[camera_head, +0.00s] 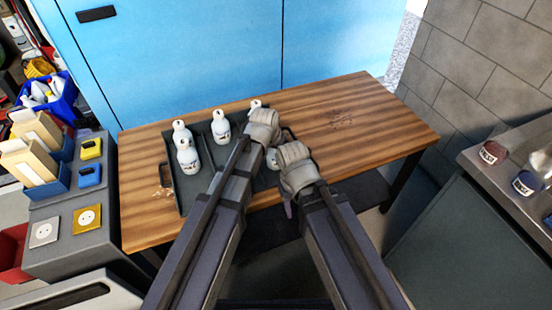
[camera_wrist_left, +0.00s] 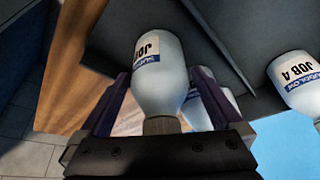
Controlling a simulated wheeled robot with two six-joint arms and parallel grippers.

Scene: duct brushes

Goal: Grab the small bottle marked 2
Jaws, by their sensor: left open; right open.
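Several small white bottles stand upright on a dark tray (camera_head: 203,180), including a front-left bottle (camera_head: 188,158), a middle bottle (camera_head: 221,127) and one partly hidden behind my arms (camera_head: 273,160). Their numbers are too small to read in the head view. In the left wrist view, my left gripper (camera_wrist_left: 163,85) is open, with a bottle (camera_wrist_left: 158,75) between its fingers, cap toward the palm. Its label reads JOB; the number cannot be read. Another bottle (camera_wrist_left: 298,82) there reads JOB 4. My right gripper (camera_head: 289,209) is mostly hidden by its arm, away from the bottles.
A grey bench (camera_head: 65,235) with boxes and sockets is at left, and a counter (camera_head: 520,150) with jars at right.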

